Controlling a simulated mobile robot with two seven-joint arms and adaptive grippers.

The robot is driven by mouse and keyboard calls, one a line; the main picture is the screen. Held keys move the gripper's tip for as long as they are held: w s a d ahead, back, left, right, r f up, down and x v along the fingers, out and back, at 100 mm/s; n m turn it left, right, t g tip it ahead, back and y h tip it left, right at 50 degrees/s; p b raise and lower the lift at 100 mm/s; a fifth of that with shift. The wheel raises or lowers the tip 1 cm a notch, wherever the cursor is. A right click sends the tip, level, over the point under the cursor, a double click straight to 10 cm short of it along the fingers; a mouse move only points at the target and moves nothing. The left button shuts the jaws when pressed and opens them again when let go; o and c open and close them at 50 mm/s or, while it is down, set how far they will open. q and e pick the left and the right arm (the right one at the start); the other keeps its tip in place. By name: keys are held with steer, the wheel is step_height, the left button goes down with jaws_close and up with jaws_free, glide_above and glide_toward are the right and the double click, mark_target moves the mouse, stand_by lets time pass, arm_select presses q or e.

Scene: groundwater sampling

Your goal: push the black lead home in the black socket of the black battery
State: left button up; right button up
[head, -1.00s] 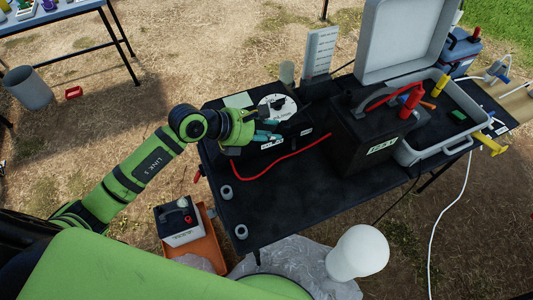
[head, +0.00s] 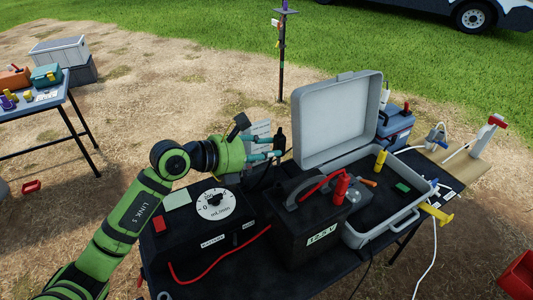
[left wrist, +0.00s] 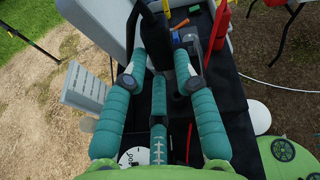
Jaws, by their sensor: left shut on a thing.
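The black battery (head: 300,238), with a 12.5 V label and a grey handle, stands on the black table. A red plug (head: 341,188) is upright on its top. My left gripper (head: 277,149) is at the back left of the battery, above the table and apart from the battery. Its teal fingers also show in the left wrist view (left wrist: 160,62). It is shut on the black lead (head: 280,139), whose dark plug shows upright at the fingertips. I cannot make out the black socket. My right gripper is not in view.
A black pump box (head: 205,245) with a white dial lies left of the battery. A red cable (head: 185,281) crosses the front.

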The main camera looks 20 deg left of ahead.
arm_select(q)
step_height(320, 180, down, 6)
steer(key=b, duration=0.4)
steer(key=shift+d+b, duration=0.1)
steer(key=shift+b, duration=0.2)
steer(key=shift+r+n+p, duration=0.1)
steer(key=shift+n+p, duration=0.2)
stand_by(1.5)
steer(key=shift+f+b, duration=1.7)
steer(key=shift+f, duration=0.55)
steer(key=o, duration=1.1)
steer(key=shift+r, duration=0.1)
